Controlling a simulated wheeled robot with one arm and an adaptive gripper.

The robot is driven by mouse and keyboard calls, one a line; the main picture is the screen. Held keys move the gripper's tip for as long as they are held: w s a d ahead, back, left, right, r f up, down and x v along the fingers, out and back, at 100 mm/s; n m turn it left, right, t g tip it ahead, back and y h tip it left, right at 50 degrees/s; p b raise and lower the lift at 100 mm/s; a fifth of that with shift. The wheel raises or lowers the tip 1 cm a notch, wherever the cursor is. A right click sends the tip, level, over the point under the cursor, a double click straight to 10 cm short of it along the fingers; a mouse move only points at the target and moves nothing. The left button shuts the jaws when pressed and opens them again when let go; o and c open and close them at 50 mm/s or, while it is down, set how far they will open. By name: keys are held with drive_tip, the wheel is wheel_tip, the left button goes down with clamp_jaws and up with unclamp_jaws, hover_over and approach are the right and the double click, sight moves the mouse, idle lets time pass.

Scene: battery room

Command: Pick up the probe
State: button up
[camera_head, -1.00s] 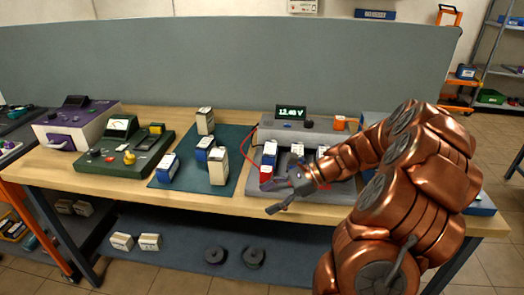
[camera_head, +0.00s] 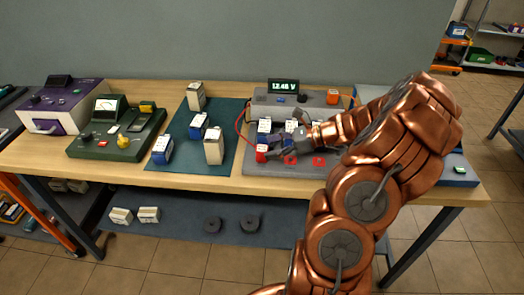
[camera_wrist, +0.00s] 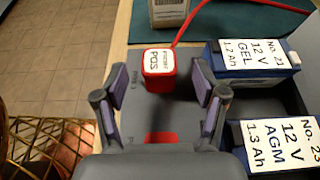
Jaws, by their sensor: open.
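The probe (camera_wrist: 159,67) is a red block with a white label reading POS and a red cable at its top. It stands upright on the grey tester (camera_wrist: 160,105), at its edge. In the head view the probe (camera_head: 262,153) is at the tester's front left. My gripper (camera_wrist: 163,100) is open, with its two fingers left and right of the probe and a little short of it in the wrist view. In the head view my gripper (camera_head: 282,146) is just right of the probe. I cannot tell whether a finger touches it.
Batteries No. 21 (camera_wrist: 253,65) and No. 23 (camera_wrist: 283,143) sit close to my right finger. Several more batteries stand on the teal mat (camera_head: 184,163). A green meter box (camera_head: 117,137) and a purple device (camera_head: 60,108) stand farther left. A grey partition rises behind.

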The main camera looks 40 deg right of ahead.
sight(265, 148)
drive_tip(key=x, duration=0.3)
drive_tip(key=shift+w+a+p, duration=0.1)
drive_tip(key=shift+a+p, duration=0.15)
drive_tip(key=shift+p, duration=0.1)
drive_tip(key=shift+c, duration=0.2)
clamp_jaws()
drive_tip(key=shift+d, duration=0.1)
